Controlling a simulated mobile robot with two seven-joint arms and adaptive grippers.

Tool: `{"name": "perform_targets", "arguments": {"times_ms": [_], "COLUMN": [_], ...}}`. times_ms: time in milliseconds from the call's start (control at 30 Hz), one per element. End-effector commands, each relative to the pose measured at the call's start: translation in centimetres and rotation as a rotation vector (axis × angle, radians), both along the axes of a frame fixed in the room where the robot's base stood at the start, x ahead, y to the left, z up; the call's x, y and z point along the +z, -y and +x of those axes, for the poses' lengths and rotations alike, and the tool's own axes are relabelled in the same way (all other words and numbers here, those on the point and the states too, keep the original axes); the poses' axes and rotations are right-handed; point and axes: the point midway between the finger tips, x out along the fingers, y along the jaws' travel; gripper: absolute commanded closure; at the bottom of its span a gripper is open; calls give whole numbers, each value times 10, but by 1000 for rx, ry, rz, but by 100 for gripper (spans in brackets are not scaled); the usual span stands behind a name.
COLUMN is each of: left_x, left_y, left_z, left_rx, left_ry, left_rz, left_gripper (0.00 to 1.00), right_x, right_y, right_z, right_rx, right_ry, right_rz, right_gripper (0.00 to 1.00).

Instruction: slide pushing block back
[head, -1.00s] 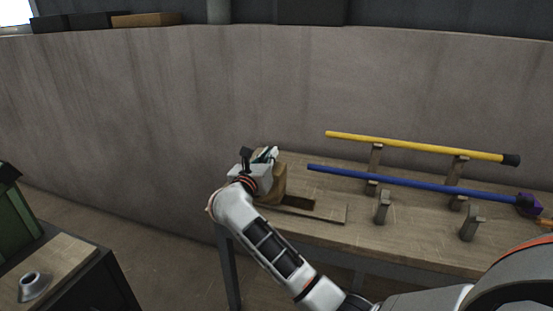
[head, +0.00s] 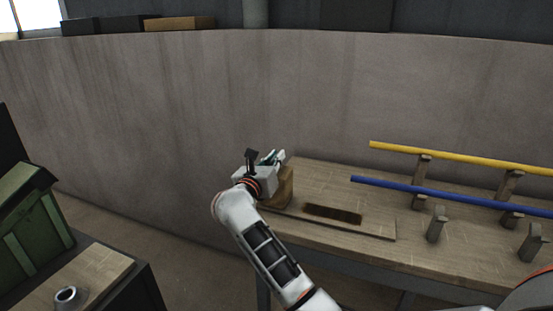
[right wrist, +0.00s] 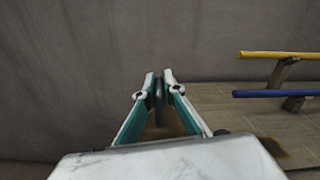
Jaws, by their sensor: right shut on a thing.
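The pushing block (head: 285,188) is a wooden block at the left end of the workbench, beside a dark slot (head: 333,214) in a flat board. My right gripper (head: 273,157) is at the top of the block in the head view. In the right wrist view its teal-lined fingers (right wrist: 159,82) are closed on a thin dark upright piece, with the brown block partly visible below. My gripper and wrist hide part of the block. My left gripper is not in view.
A yellow rod (head: 460,158) and a blue rod (head: 440,195) rest on wooden supports to the right on the workbench (head: 340,180). A concrete wall (head: 180,120) stands behind. A green box (head: 30,215) and a small metal cup (head: 67,296) are at lower left.

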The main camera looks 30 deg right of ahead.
Motion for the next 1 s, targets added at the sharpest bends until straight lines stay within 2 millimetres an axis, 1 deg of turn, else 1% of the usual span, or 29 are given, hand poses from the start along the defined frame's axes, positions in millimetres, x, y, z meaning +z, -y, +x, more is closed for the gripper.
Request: {"name": "perform_targets", "arguments": {"times_ms": [33,267,300,333,367,733,867,1000], "left_x": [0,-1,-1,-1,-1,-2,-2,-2], "left_y": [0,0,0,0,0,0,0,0], "left_z": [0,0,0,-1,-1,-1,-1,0], "left_rx": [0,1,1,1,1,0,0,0], "left_ry": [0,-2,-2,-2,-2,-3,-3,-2], "left_rz": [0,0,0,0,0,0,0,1], "left_gripper": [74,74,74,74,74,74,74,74], "right_x": [2,3,3,3,3,1,1,1], "right_y": [-3,-3,-4,-4,-4,-4,-15,-33], "right_z": [1,2,2,2,2,0,-9,-24], "right_rx": [6,8,8,8,8,5,7,8], "right_ry": [1,2,2,2,2,2,1,2], "right_rz": [0,0,0,0,0,1,3,4], "right_gripper": [100,100,86,78,74,74,74,74]}}
